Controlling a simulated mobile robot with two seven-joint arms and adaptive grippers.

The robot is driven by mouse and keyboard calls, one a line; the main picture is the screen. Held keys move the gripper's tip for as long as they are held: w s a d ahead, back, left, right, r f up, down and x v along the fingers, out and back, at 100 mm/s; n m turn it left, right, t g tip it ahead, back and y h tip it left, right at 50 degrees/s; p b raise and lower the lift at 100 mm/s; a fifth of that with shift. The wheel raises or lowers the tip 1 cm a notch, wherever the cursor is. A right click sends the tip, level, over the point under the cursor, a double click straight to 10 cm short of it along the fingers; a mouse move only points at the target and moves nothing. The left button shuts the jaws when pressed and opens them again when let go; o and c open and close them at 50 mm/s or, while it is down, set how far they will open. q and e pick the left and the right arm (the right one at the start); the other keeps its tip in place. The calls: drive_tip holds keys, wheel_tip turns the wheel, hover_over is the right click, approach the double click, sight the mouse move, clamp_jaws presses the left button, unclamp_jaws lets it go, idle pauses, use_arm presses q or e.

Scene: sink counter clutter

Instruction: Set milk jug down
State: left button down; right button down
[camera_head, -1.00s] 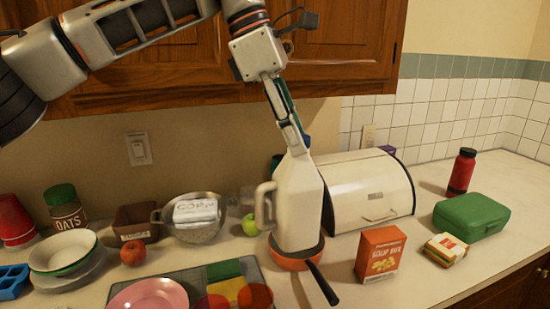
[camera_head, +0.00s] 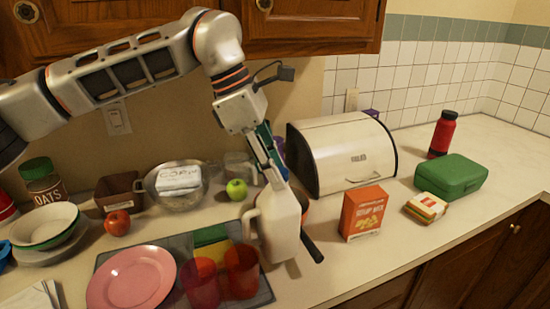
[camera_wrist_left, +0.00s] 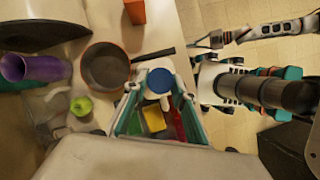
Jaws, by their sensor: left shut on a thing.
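The white milk jug (camera_head: 279,228) is in front of the pan in the head view, slightly tilted, its handle to the left. My left gripper (camera_head: 271,170) is shut on its top. The frames do not show clearly whether its base touches the counter. In the left wrist view the jug's blue cap (camera_wrist_left: 160,80) shows near my left gripper (camera_wrist_left: 152,108); most of its body is hidden below. My right arm seems to show at the right of the left wrist view, its fingers unclear.
The pan (camera_wrist_left: 105,66) stands close behind the jug, its dark handle (camera_head: 312,248) to the jug's right. A red cup (camera_head: 241,270) on the drying mat (camera_head: 264,292) is close left. The counter front right of the jug is clear.

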sight(270, 217)
use_arm(q)
drive_tip(key=shift+f, duration=1.9)
drive_tip(key=c, duration=2.1)
unclamp_jaws()
drive_tip(key=shift+f, duration=0.25)
drive_tip(key=o, duration=0.5)
drive_tip(key=shift+c, duration=0.2)
drive_tip(key=shift+r, duration=0.1)
